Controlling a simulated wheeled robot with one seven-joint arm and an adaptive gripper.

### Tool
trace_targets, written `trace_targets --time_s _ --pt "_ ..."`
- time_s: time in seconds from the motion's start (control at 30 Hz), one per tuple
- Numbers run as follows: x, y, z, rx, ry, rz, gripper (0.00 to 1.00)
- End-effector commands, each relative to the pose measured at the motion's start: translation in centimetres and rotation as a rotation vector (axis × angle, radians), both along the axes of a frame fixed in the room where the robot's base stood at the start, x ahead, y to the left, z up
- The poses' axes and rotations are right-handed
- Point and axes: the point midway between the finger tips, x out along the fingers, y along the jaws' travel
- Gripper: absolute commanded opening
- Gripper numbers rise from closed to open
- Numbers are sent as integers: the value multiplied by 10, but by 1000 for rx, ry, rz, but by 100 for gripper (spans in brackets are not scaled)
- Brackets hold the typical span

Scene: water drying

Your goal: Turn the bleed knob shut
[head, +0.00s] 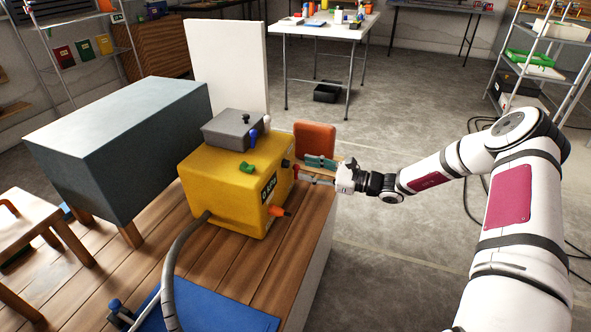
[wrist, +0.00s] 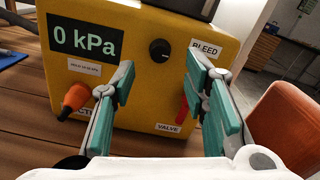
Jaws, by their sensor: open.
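The yellow box (head: 225,185) stands on the wooden surface. In the wrist view its front shows a black round bleed knob (wrist: 160,50) with a small light mark, left of the BLEED label (wrist: 206,50). The knob also shows small in the head view (head: 285,163). My gripper (wrist: 165,75) is open and empty, its teal-padded fingers pointing at the box front. In the wrist view the knob lies between and beyond the fingertips, apart from them. In the head view my gripper (head: 320,170) is to the right of the box.
A red lever (wrist: 182,108) above the VALVE label is partly hidden by the right finger. An orange plug (wrist: 77,97) sticks out at lower left, near the 0 kPa display (wrist: 84,38). An orange chair-like object (head: 315,139) stands behind the gripper. A grey hose (head: 176,260) leaves the box.

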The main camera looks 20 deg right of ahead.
Motion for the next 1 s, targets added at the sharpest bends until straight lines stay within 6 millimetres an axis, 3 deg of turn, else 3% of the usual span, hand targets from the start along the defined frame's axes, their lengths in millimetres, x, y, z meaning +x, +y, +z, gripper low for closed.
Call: trace_targets --time_s 0.1,0.3,0.67,0.7,0.87,1.0 --pt "12 17 -1 0 -1 2 41" --pt "25 34 -1 -1 -1 1 41" --pt "28 38 0 -1 1 0 41" --pt "28 38 0 -1 0 0 39" --pt "28 38 0 -1 0 0 2" --pt "28 38 0 -1 0 0 0"
